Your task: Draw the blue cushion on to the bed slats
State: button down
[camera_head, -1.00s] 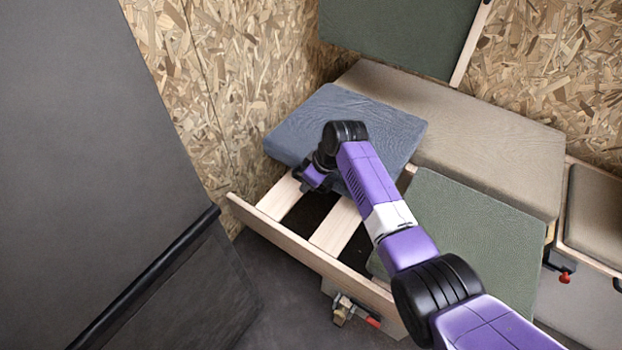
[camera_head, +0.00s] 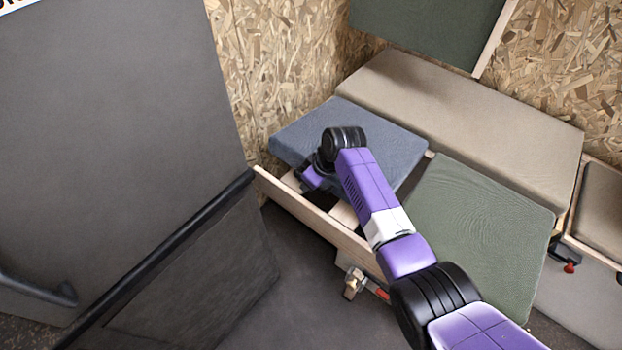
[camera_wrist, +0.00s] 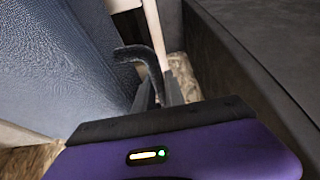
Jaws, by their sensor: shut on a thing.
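The bed slats (camera_head: 345,214) show as pale wood in a small gap between the cushion and the front board (camera_head: 318,220). My gripper (camera_wrist: 157,90) is shut on a dark strap (camera_wrist: 138,52) at the cushion's edge. In the head view my gripper (camera_head: 306,184) is at the cushion's near left edge, partly hidden by my arm.
A green cushion (camera_head: 478,225) lies right of the slats, and a beige cushion (camera_head: 470,105) lies behind. A dark grey panel with a black rail (camera_head: 165,250) stands close on the left. A latch with a red part (camera_head: 355,283) sticks out below the front board.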

jog(key=shift+s+a, duration=0.55)
jog(key=shift+a, duration=0.05)
jog(key=c, duration=1.3)
grip_release()
jog(key=shift+r, duration=0.15)
jog(key=p+v, duration=0.2)
jog(key=v, duration=0.5)
jog(key=shift+s+d+r+p, duration=0.15)
jog(key=shift+r+p, duration=0.1)
jog(key=shift+p, duration=0.05)
